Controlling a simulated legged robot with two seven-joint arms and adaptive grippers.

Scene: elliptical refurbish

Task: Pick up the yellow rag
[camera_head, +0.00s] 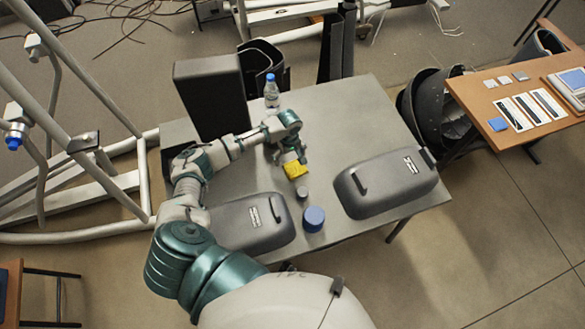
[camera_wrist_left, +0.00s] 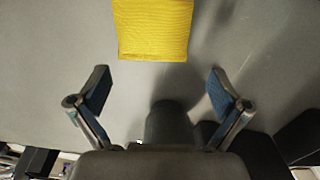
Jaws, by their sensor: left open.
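The yellow rag (camera_head: 295,170) lies on the grey table (camera_head: 350,125) near its middle. It also shows at the top of the left wrist view (camera_wrist_left: 153,28), ahead of the fingers and between their lines. My left gripper (camera_head: 292,156) is open and empty, close to the rag in the head view. In the left wrist view its two fingers (camera_wrist_left: 158,92) are spread wide, and bare table shows between them and the rag. My right gripper is not in either view.
A small grey cylinder (camera_head: 302,193) and a blue-topped round container (camera_head: 314,218) stand near the rag. A water bottle (camera_head: 271,92) stands behind it. Grey covers lie at the right (camera_head: 386,182) and front left (camera_head: 245,224). A dark upright panel (camera_head: 210,98) rises at the back left.

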